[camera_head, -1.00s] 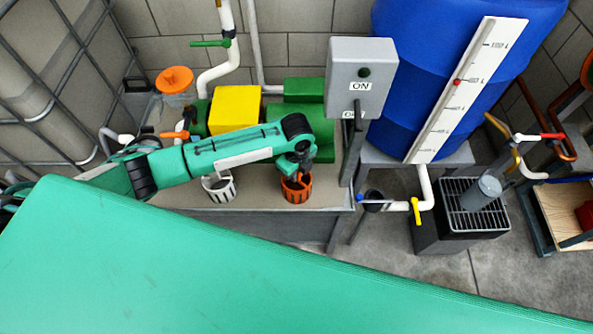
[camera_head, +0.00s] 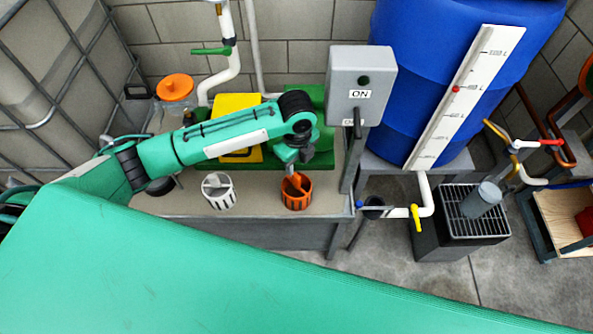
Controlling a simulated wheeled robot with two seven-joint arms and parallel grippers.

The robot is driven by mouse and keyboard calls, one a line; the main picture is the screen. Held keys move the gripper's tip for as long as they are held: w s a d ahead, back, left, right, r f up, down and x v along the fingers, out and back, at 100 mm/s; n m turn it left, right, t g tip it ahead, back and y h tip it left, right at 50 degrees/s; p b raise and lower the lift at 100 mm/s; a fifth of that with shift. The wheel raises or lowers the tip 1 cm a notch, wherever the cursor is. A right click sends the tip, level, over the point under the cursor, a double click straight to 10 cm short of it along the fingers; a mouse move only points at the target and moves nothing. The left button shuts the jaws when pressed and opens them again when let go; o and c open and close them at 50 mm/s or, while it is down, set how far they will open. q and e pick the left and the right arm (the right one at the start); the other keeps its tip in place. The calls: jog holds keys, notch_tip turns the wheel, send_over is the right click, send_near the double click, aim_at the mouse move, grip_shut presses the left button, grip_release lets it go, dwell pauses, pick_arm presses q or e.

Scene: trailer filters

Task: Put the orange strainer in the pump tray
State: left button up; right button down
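The orange strainer (camera_head: 297,203) stands upright on the beige pump tray (camera_head: 253,206), near its front right end. It is a slotted basket with a handle across its top. A white strainer (camera_head: 218,200) of the same kind stands to its left on the tray. My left gripper (camera_head: 291,166) points down just above the orange strainer, close to its handle. Its fingers are small and dark, so I cannot tell whether they are open or touch the handle. My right gripper is not in view.
The green and yellow pump (camera_head: 238,106) stands behind my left arm. A grey ON switch box (camera_head: 361,85) on a post rises at the tray's right end. An orange-lidded jar (camera_head: 175,90) is at the back left. A blue tank (camera_head: 425,60) stands right.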

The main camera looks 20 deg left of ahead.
pick_arm(q)
jog(key=shift+r, duration=1.4)
